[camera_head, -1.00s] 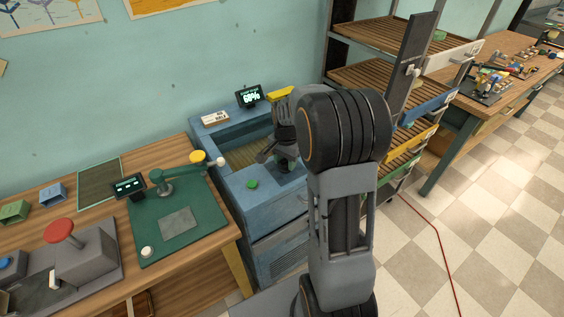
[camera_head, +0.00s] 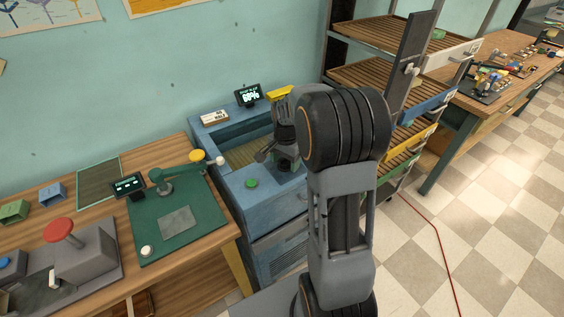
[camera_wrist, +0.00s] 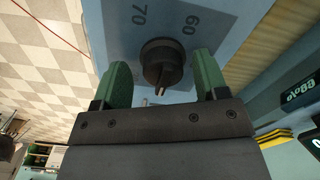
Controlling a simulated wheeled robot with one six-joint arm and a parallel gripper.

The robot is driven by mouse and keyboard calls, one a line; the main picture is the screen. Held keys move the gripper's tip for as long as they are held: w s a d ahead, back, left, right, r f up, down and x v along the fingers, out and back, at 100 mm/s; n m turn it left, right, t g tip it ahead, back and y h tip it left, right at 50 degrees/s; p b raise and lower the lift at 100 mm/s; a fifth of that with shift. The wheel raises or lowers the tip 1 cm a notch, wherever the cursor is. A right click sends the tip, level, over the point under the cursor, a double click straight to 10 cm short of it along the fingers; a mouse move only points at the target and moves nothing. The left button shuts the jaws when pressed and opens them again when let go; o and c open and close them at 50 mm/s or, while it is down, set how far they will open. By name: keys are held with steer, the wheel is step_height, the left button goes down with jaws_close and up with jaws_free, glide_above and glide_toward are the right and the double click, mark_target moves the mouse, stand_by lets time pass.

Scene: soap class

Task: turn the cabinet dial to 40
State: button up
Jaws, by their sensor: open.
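The cabinet dial is a dark round knob (camera_wrist: 162,63) on the blue cabinet top, with a small pale pointer at its lower edge in the wrist view. The printed numbers 70 and 60 show beside it; 40 is not in sight. My gripper (camera_wrist: 163,85) is open, its green fingers on either side of the knob with a visible gap at each side. In the head view my gripper (camera_head: 279,160) is low over the blue cabinet (camera_head: 262,205) and hides the dial.
A green button (camera_head: 252,183) sits on the cabinet top, left of my gripper. A wooden bench (camera_head: 185,262) with a green mat and lever device (camera_head: 180,172) stands at left. A shelf rack (camera_head: 370,75) stands close at right. A recessed bin (camera_head: 245,152) lies behind my gripper.

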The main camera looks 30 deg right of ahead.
steer(key=shift+r, duration=0.2)
step_height(320, 180, up, 14)
steer(key=shift+f, duration=0.25)
stand_by(0.4)
steer(key=d+m, duration=0.1)
steer(key=d, duration=0.1)
steer(key=d+f+m+y, duration=0.1)
steer(key=d, duration=0.2)
steer(key=d+f+m+y, duration=0.1)
steer(key=d+m, duration=0.1)
steer(key=shift+s+d+f, duration=0.1)
steer(key=shift+s+d, duration=0.05)
steer(key=shift+s, duration=0.1)
steer(key=a+f+y, duration=0.1)
steer(key=a+f, duration=0.1)
steer(key=f, duration=0.1)
steer(key=a+f+m, duration=0.1)
steer(key=a+f, duration=0.1)
steer(key=f, duration=0.2)
steer(key=a+f+m+y, duration=0.1)
steer(key=a+f, duration=0.1)
steer(key=f, duration=0.2)
steer(key=shift+w+a+f+y, duration=0.25)
steer(key=shift+w+a+y, duration=0.05)
steer(key=shift+w+a, duration=0.1)
